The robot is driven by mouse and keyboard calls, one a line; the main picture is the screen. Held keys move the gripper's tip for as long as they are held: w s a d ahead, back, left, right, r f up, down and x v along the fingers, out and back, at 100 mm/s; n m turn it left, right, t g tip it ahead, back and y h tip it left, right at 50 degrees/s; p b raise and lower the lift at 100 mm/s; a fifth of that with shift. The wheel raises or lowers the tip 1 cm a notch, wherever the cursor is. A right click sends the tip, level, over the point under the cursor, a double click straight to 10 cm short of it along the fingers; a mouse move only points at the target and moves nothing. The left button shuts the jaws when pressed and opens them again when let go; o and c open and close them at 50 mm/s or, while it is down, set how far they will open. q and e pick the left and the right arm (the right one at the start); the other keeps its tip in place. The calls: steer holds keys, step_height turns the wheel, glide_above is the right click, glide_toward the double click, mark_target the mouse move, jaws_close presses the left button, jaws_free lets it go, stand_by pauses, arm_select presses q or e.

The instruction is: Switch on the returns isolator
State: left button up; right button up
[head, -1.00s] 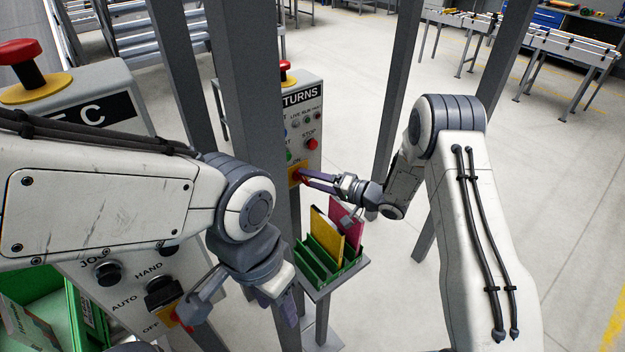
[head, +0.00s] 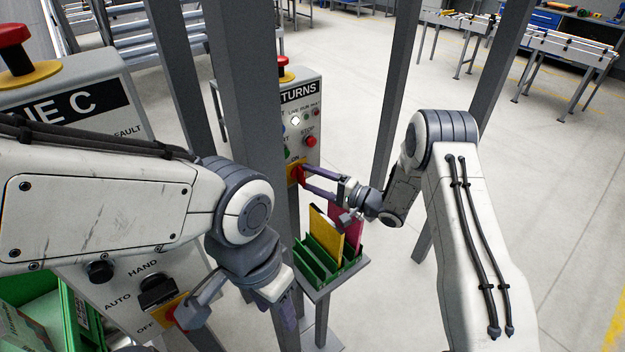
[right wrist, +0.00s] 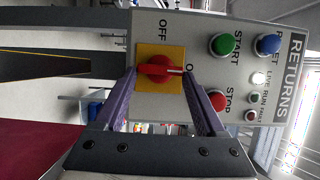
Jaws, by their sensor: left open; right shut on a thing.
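The returns panel (head: 312,123) stands on a post in the middle of the head view. Its isolator is a red handle (right wrist: 158,69) on a yellow plate (right wrist: 146,52), with OFF printed at one side. In the right wrist view the panel appears sideways, and the handle's white line points toward the partly hidden ON mark. The white LIVE lamp (right wrist: 258,79) is lit. My right gripper (head: 304,176) is shut on the handle, its purple fingers on either side. My left gripper (head: 286,314) is open and points down near the post, apart from the returns panel.
A green rack (head: 318,267) with a yellow folder (head: 322,232) and a magenta folder sits on a small shelf below my right gripper. The Line C panel (head: 120,125) is at left, partly behind my left arm. Grey posts flank the returns panel. Open floor lies at right.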

steer(key=shift+d, duration=0.1)
steer(key=o, duration=1.3)
steer(key=b+v, duration=0.3)
steer(key=v, duration=0.7)
steer(key=shift+d, duration=0.25)
steer(key=shift+a, duration=0.1)
